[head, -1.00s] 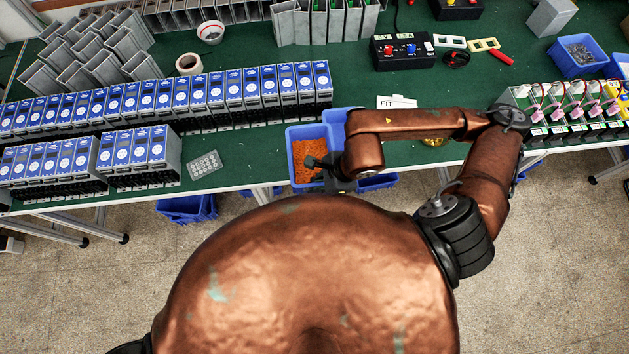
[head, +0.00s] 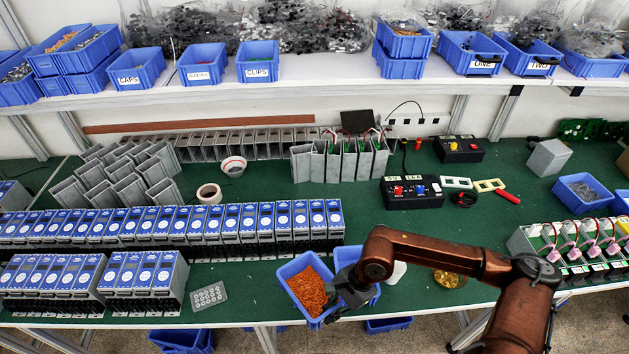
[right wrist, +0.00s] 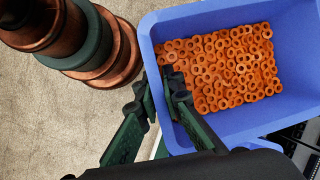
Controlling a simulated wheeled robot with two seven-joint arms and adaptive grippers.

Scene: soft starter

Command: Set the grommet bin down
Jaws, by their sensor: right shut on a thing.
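The grommet bin (head: 299,262) is a blue open bin with orange ring-shaped grommets (head: 309,290) inside. It is at the front edge of the green table, right of the blue-faced units, and appears turned at an angle. My right gripper (head: 347,290) is at its right side. In the right wrist view the fingers (right wrist: 165,98) straddle and pinch the wall of the bin (right wrist: 258,122), and the grommets (right wrist: 222,66) stay inside. I cannot tell whether the bin's underside touches the table. My left gripper is not in view.
Another blue bin (head: 349,256) is close on the right, partly behind my gripper. Rows of blue-faced units (head: 150,268) stand to the left, with a grey keypad-like piece (head: 208,296) nearby. A yellow round item (head: 449,279) lies right. Labelled bins line the shelf (head: 310,72).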

